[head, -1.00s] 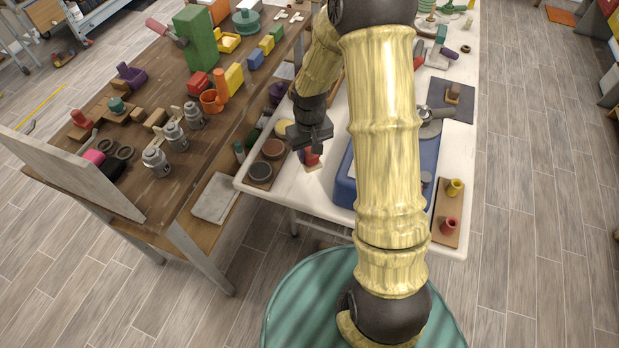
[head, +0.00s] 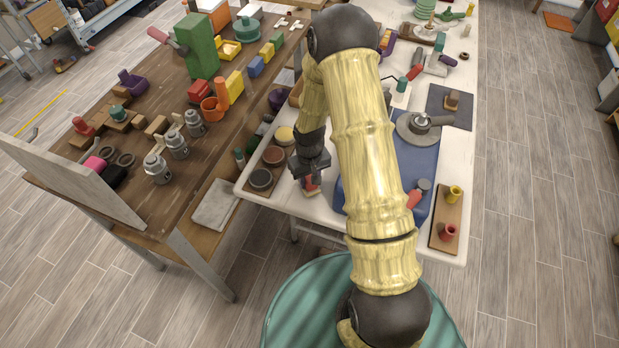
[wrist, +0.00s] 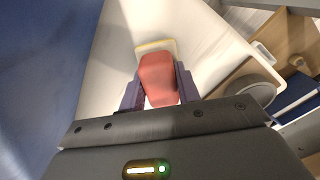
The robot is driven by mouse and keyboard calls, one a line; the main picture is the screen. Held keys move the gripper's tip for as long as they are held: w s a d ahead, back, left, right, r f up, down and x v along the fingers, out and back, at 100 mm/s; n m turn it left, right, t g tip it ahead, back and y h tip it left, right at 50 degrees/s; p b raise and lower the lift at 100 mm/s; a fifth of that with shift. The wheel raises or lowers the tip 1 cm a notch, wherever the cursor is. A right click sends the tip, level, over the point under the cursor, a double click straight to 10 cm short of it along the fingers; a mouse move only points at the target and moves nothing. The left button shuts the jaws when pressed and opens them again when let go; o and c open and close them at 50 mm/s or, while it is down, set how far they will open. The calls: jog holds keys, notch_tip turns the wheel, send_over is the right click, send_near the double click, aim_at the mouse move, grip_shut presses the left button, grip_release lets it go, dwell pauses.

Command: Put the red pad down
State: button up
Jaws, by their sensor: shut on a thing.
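The red pad (wrist: 158,75) is held between the two fingers of my gripper (wrist: 160,92) in the wrist view. A pale yellowish edge shows at its far end. In the head view my gripper (head: 311,186) points down over the front left part of the white table (head: 285,197), and the red pad (head: 312,188) shows at its fingertips. The pad is low over the white surface; I cannot tell whether it touches it.
A board with round pads (head: 249,186) lies just left of my gripper. A blue mat (head: 425,165) with a grinder (head: 420,124) is to the right. A small board (head: 437,232) holds a yellow and a red cup. The brown workbench (head: 150,200) stands at the left.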

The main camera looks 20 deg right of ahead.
aim_at(309, 177)
jog(key=shift+f, duration=0.15)
jog(key=shift+f, duration=0.2)
jog(key=o, duration=1)
notch_tip(309, 177, up, 12)
jog(key=b, duration=0.1)
jog(key=shift+r, duration=0.2)
